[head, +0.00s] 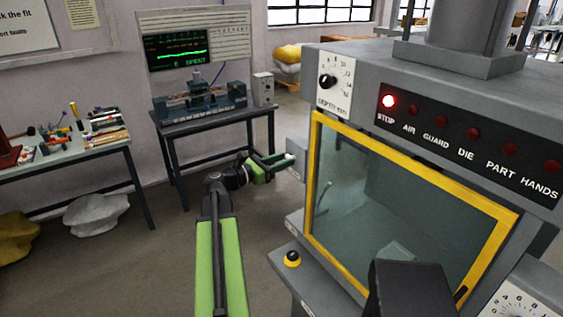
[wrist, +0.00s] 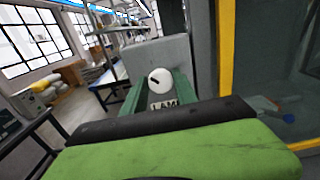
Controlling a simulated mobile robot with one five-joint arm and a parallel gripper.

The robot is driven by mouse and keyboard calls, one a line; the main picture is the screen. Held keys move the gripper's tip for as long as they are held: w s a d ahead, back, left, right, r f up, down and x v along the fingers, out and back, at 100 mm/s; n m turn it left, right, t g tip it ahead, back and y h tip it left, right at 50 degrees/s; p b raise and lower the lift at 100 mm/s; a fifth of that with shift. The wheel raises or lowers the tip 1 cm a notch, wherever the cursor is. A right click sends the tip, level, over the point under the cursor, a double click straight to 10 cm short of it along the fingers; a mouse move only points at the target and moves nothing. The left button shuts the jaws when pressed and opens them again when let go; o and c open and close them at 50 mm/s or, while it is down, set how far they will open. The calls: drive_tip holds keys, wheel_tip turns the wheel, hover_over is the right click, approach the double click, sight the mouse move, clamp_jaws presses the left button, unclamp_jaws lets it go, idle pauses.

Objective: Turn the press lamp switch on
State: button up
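The lamp switch is a round white knob (wrist: 160,81) with a short dark mark, on a grey box (wrist: 157,52) in the wrist view. A label under it reads "LAM", its end hidden. My gripper (wrist: 158,88) has its two green fingers apart, one on each side of the knob; I cannot tell whether they touch it. In the head view my gripper (head: 289,163) reaches the left side of the grey press (head: 301,150), and a small white part of the knob (head: 289,156) shows at the fingertips.
A yellow-and-black button (head: 292,259) sits below. A bench with a tester (head: 200,98) stands behind, left of my gripper.

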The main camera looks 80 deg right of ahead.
clamp_jaws()
drive_tip(key=shift+m, duration=0.3)
drive_tip(key=m, duration=1.7)
drive_tip(key=shift+s+a+f, duration=0.2)
drive_tip(key=shift+f, duration=0.1)
drive_tip(key=shift+m, duration=0.4)
drive_tip(key=o, duration=0.8)
unclamp_jaws()
drive_tip(key=shift+c, duration=0.2)
